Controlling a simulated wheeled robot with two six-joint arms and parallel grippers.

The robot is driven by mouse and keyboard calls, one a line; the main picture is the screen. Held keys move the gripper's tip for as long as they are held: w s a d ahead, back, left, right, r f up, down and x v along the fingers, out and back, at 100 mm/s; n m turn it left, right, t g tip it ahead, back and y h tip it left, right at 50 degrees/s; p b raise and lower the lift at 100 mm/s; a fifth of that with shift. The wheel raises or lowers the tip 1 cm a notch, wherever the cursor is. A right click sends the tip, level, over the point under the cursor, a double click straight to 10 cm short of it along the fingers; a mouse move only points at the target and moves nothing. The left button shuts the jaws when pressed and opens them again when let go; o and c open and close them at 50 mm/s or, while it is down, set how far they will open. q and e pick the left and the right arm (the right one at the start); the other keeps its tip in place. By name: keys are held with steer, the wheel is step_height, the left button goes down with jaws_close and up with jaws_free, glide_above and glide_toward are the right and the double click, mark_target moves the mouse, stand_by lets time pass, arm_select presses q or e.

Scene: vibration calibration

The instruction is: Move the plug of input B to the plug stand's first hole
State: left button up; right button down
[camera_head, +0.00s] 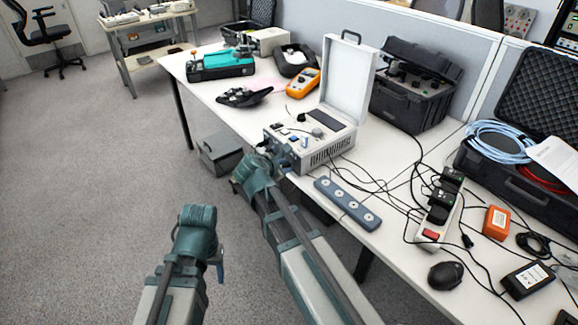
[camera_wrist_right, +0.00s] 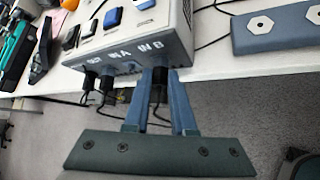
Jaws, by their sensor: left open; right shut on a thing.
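The calibration unit (camera_head: 310,135) stands on the table with its lid up. Its front panel, labelled IN A and IN B, shows in the right wrist view (camera_wrist_right: 135,55). My right gripper (camera_wrist_right: 160,100) is shut on the black plug of input B (camera_wrist_right: 159,82), directly below the IN B label. The plug appears to sit in its socket. In the head view my right gripper (camera_head: 280,160) is at the unit's front, the plug hidden. The blue-grey plug stand (camera_head: 347,204) lies right of the unit; it shows holes with pale rims. My left gripper (camera_head: 219,262) is open, low over the floor.
Two other black plugs (camera_wrist_right: 107,84) sit left of the held one. Black cables (camera_head: 385,185) run behind the plug stand to a power strip (camera_head: 437,220). An orange multimeter (camera_head: 303,82) and a black case (camera_head: 412,85) are nearby. The table's front edge lies below the unit.

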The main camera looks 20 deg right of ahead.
steer(key=shift+s+a, duration=0.3)
steer(key=shift+a, duration=0.5)
stand_by(1.4)
steer(key=a, duration=0.1)
steer(key=s+a, duration=0.1)
steer(key=a, duration=0.1)
stand_by(0.4)
